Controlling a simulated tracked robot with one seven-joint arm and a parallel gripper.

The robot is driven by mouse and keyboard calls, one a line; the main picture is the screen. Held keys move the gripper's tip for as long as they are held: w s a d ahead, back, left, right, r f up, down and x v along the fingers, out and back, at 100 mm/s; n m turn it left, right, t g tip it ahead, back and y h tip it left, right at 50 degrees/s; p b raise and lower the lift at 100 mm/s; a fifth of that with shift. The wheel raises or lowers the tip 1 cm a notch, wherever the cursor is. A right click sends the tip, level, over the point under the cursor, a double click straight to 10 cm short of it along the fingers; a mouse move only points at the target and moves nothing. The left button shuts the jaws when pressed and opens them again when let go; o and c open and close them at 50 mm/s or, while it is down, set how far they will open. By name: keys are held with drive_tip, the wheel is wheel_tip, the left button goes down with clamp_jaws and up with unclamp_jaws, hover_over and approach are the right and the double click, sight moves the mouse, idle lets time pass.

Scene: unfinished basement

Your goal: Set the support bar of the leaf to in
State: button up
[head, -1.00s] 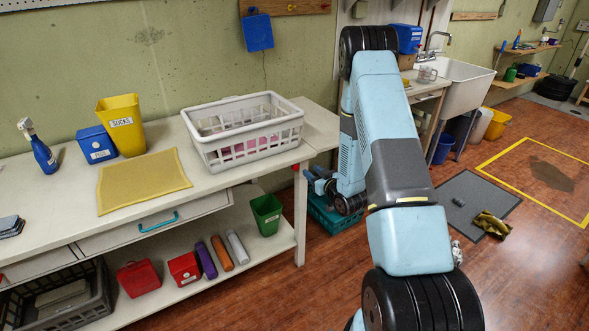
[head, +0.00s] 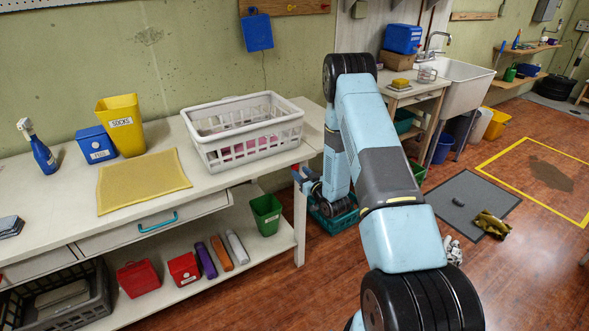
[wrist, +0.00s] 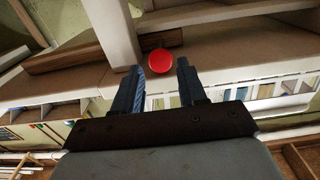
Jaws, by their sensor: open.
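The pale leaf (head: 316,118) is at the right end of the workbench, level with its top, in the head view. In the wrist view a round red knob (wrist: 160,62) shows just beyond my fingertips, between them in the picture. A brown wooden bar (wrist: 70,60) runs behind a pale post to near the knob; I cannot tell whether they join. My gripper (wrist: 161,72) is open with nothing between its blue fingers.
A white laundry basket (head: 245,135) stands on the bench beside the leaf. The bench's front right leg (head: 300,225) is close to my gripper. A teal crate (head: 335,220) is on the floor below my arm.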

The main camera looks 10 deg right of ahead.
sight(296, 168)
drive_tip(key=shift+x, duration=2.55)
clamp_jaws()
